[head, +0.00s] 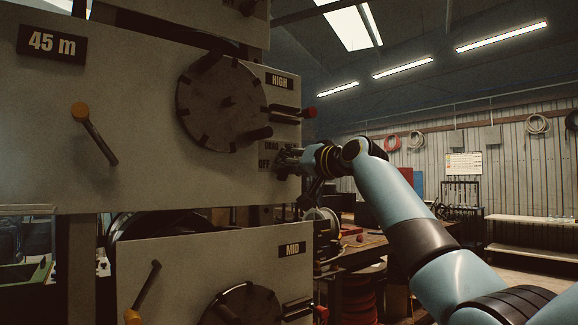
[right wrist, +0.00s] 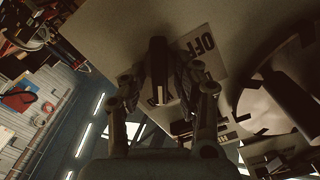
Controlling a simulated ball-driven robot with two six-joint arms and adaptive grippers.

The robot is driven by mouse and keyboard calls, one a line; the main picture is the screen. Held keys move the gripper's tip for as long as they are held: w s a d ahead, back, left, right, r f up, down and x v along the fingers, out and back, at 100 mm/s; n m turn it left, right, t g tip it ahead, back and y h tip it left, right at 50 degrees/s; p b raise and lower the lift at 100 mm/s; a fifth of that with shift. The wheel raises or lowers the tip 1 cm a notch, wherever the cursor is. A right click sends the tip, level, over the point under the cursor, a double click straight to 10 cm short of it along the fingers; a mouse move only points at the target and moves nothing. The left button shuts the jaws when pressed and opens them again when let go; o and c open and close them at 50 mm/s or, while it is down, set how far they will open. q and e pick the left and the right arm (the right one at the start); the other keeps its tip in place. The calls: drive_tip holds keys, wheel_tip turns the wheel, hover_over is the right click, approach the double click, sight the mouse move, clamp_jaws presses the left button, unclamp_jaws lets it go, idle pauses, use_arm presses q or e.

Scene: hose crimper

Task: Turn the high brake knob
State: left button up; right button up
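The high brake knob (right wrist: 158,70) is a dark bar with a pale line, beside the OFF lettering in the right wrist view. In the head view my right gripper (head: 287,157) is at the DRAG and OFF plate (head: 270,147) below the HIGH label (head: 279,81) and mostly covers the knob. In the right wrist view its two fingers (right wrist: 165,88) stand on either side of the knob. Whether they touch it is too dark to tell. My left gripper is not in view.
A dark handwheel (head: 218,102) and a red-tipped lever (head: 290,110) are close by on the upper panel (head: 150,150). An orange-tipped lever (head: 97,137) is further left. The MID panel (head: 200,265) is below. A workbench (head: 360,247) stands behind my right arm.

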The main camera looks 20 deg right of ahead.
clamp_jaws()
drive_tip(key=shift+f+n+b, duration=0.1)
drive_tip(key=shift+n+b, duration=0.6)
drive_tip(key=shift+n, duration=0.1)
drive_tip(key=n+b, duration=0.2)
drive_tip(key=n, duration=0.1)
drive_tip(key=shift+s+a, duration=0.1)
drive_tip(key=shift+a, duration=0.05)
drive_tip(key=n+b, duration=0.2)
drive_tip(key=n, duration=0.2)
drive_tip(key=shift+a, duration=0.1)
drive_tip(key=shift+a+n+b, duration=0.1)
drive_tip(key=shift+n+b, duration=0.6)
drive_tip(key=shift+n, duration=0.8)
